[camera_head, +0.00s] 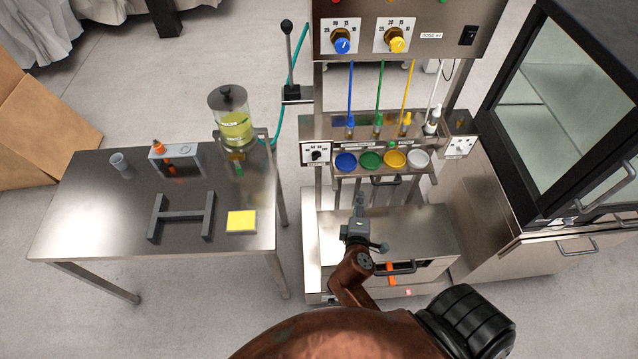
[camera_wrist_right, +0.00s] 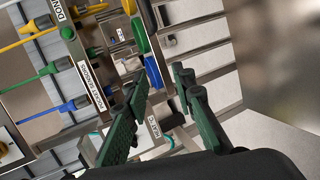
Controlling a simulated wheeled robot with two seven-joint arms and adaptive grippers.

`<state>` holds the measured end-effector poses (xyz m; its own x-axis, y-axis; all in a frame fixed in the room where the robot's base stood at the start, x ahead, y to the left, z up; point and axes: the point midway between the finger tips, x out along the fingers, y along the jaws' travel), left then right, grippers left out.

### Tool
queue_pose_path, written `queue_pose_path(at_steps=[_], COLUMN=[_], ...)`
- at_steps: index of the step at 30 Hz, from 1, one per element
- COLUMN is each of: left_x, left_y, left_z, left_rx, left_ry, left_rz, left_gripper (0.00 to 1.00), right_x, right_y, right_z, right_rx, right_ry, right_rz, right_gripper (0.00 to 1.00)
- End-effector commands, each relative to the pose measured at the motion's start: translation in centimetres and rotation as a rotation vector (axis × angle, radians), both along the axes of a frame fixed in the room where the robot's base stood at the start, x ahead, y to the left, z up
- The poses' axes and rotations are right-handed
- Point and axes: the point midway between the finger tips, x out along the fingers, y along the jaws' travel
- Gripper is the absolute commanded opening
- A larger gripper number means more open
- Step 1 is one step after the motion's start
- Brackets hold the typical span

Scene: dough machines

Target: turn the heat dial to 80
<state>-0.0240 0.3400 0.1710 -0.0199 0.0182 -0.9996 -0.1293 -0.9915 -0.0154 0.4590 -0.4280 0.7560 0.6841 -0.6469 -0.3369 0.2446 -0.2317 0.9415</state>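A white dial plate (camera_head: 308,149) with a black knob (camera_head: 317,155) is on the machine's left side, left of the blue cup. Another white plate with a knob (camera_head: 459,146) is on the right side. My right gripper (camera_head: 360,204) is below the row of cups, right of and lower than the left dial. In the right wrist view its two green-black fingers (camera_wrist_right: 162,72) are apart with nothing held. My left gripper is not in view.
Blue (camera_head: 345,162), green, yellow and white cups sit in a row above my right gripper. Coloured-handled tools stand above them. A steel table (camera_head: 100,215) at left holds a grey H-shaped frame (camera_head: 181,215) and a yellow pad (camera_head: 241,221). A glass-doored cabinet (camera_head: 560,95) stands at right.

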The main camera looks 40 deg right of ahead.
Motion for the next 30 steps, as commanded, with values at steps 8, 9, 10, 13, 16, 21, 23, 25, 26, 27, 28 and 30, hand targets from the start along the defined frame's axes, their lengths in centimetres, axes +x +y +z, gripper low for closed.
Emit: queue_pose_path(at_steps=[8, 9, 10, 13, 16, 21, 23, 25, 26, 27, 28, 30], left_x=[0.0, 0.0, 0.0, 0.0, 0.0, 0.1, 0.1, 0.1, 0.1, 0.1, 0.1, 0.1], left_y=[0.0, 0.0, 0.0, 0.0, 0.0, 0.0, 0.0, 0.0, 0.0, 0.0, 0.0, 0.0], left_z=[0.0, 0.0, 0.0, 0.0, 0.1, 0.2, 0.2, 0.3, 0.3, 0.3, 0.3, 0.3], left_rx=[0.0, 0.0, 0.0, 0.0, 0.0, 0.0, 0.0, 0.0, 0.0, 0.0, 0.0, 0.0], left_ry=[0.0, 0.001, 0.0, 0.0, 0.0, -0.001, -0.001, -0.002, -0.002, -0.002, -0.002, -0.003], left_rz=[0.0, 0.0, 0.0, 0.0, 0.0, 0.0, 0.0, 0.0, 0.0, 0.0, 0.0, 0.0], left_gripper=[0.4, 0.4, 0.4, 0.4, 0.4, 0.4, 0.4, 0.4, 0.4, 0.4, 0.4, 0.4], right_x=[8.3, 8.7, 9.0, 9.6, 9.9, 10.9, 11.2, 11.7, 11.9, 12.1, 12.3, 12.8], right_y=[7.5, 8.1, 8.4, 9.0, 8.8, 8.2, 7.9, 7.7, 7.5, 7.3, 7.2, 6.9], right_z=[6.6, 6.9, 7.1, 7.4, 7.5, 7.5, 7.5, 7.5, 7.5, 7.5, 7.5, 7.5], right_rx=[-0.533, -0.567, -0.586, -0.62, -0.623, -0.621, -0.62, -0.62, -0.62, -0.62, -0.62, -0.619], right_ry=[0.039, 0.044, 0.045, 0.05, 0.05, 0.049, 0.048, 0.048, 0.048, 0.049, 0.049, 0.048], right_rz=[0.253, 0.269, 0.278, 0.292, 0.294, 0.292, 0.292, 0.292, 0.292, 0.291, 0.291, 0.292], right_gripper=[0.24, 0.24, 0.24, 0.24, 0.24, 0.24, 0.24, 0.24, 0.24, 0.24, 0.24, 0.24])
